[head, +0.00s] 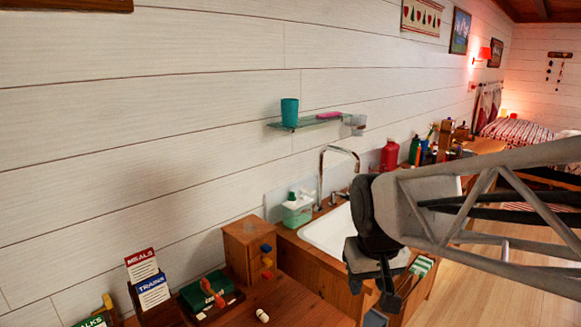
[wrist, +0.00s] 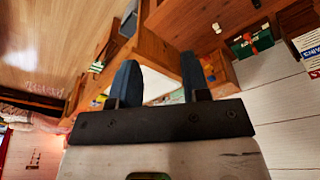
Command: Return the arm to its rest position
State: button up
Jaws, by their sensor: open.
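My arm (head: 480,200) reaches in from the right edge of the head view, a grey lattice link ending in a dark wrist. My gripper (head: 372,290) hangs from it with the fingers pointing down, in front of the washbasin cabinet. In the wrist view my gripper (wrist: 160,80) shows two blue-grey fingers spread apart with nothing between them. The wrist view is turned over, with the wall low and the floor at the upper left. The white sink (head: 328,233) is partly hidden behind my wrist.
A glass shelf (head: 303,123) with a teal cup (head: 289,112) is on the wall. A soap bottle (head: 297,209) and a red bottle (head: 390,155) stand by the sink. A small wooden drawer box (head: 243,250) and card holders (head: 148,283) stand at lower left. Open floor (head: 490,290) lies at right.

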jog(key=s+d+f+m, duration=0.1)
jog(key=s+d, duration=0.1)
jog(key=s, duration=0.4)
jog(key=s+d+f, duration=0.1)
jog(key=s+d, duration=0.1)
jog(key=s, duration=0.3)
jog(key=shift+s+d+m, duration=0.25)
jog(key=shift+s+m, duration=0.1)
jog(key=shift+m, duration=0.05)
jog(key=shift+w, duration=0.15)
dwell(2.1)
